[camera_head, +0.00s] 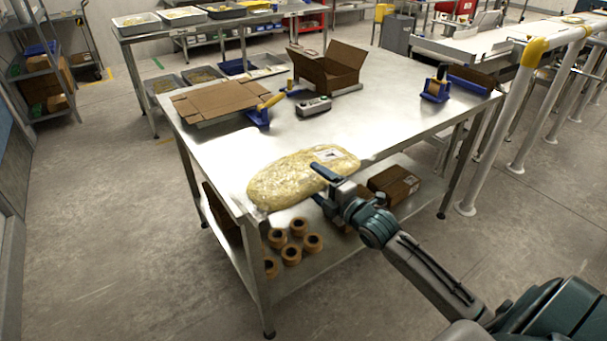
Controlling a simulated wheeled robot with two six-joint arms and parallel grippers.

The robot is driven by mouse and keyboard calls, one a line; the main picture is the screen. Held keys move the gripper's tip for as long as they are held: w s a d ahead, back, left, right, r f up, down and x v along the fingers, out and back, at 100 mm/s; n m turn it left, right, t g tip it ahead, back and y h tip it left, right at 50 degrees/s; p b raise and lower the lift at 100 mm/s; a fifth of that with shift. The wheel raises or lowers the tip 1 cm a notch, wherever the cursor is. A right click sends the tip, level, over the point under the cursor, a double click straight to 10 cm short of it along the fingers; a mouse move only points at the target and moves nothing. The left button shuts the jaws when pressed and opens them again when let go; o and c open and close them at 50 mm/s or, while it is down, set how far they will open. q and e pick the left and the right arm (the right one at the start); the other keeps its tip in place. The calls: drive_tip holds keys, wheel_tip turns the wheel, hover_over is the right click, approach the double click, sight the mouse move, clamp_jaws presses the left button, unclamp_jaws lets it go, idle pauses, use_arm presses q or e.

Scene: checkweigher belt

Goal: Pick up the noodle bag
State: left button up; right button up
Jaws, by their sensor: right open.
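The noodle bag (285,181) is a long, pale yellow, clear-wrapped bag with a white label near its right end. It lies flat at the near edge of the steel table (220,152). My right gripper (318,185) is open at the right part of the bag's near side. One finger reaches over the top of the bag and the other is lower, by the table edge. I cannot tell whether the fingers touch the bag. My left gripper is not in view.
On the table are flat cardboard (222,100), an open cardboard box (327,68), a grey device (314,106) and tape dispensers (436,88). White railings (520,110) stand at the right. The table's middle is clear.

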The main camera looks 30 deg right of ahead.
drive_tip(key=c, duration=1.3)
drive_tip(key=shift+c, duration=0.8)
drive_tip(key=shift+r, duration=0.15)
